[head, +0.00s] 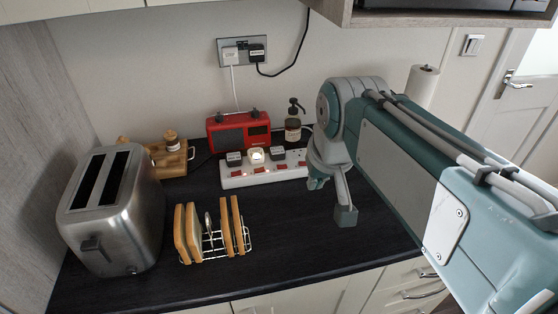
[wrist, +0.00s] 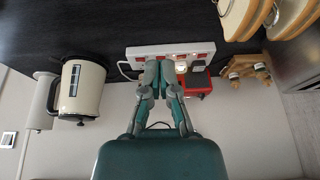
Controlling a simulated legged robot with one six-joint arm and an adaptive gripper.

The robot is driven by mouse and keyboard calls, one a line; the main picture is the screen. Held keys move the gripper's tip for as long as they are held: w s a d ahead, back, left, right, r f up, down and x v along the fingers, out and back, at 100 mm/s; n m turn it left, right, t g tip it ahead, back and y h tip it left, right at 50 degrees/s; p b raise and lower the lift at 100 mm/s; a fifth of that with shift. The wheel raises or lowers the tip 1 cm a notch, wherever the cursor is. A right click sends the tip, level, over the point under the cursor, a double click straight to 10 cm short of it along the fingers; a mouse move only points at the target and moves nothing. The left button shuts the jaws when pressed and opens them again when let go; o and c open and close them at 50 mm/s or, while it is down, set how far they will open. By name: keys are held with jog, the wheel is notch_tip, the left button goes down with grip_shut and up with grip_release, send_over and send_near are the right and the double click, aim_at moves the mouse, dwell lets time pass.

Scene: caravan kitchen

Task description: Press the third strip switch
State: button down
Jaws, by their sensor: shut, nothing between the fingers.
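The white power strip (head: 230,183) lies on the dark worktop in front of the red radio, with several red switches along it. Plugs, one lit, sit in its sockets. In the wrist view the strip (wrist: 135,51) appears upside down, just beyond my fingertips. My gripper (wrist: 158,63) is shut and empty, its fingers pointing at the strip and covering part of its edge. In the head view my gripper (head: 316,183) is at the strip's right end, partly hidden by my arm. I cannot tell whether the fingertips touch the strip.
A steel toaster (head: 115,215) and a toast rack (head: 215,248) with bread stand at the left and front. The red radio (head: 239,132) and a soap dispenser (head: 293,130) are behind the strip. A cream kettle (wrist: 82,85) shows in the wrist view.

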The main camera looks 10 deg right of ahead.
jog(key=w+r+g, duration=0.2)
jog(key=w, duration=1.2)
jog(key=g+y, duration=0.1)
jog(key=g, duration=0.1)
send_over(279, 166)
jog(key=d, duration=0.2)
notch_tip(279, 166, down, 6)
jog(key=shift+w+a+r, duration=0.1)
jog(key=shift+a+r, duration=0.05)
jog(key=f, duration=0.4)
jog(key=a+f, duration=0.1)
jog(key=f, duration=0.9)
jog(key=shift+a, duration=0.4)
jog(key=shift+f, duration=0.15)
jog(key=shift+d, duration=0.15)
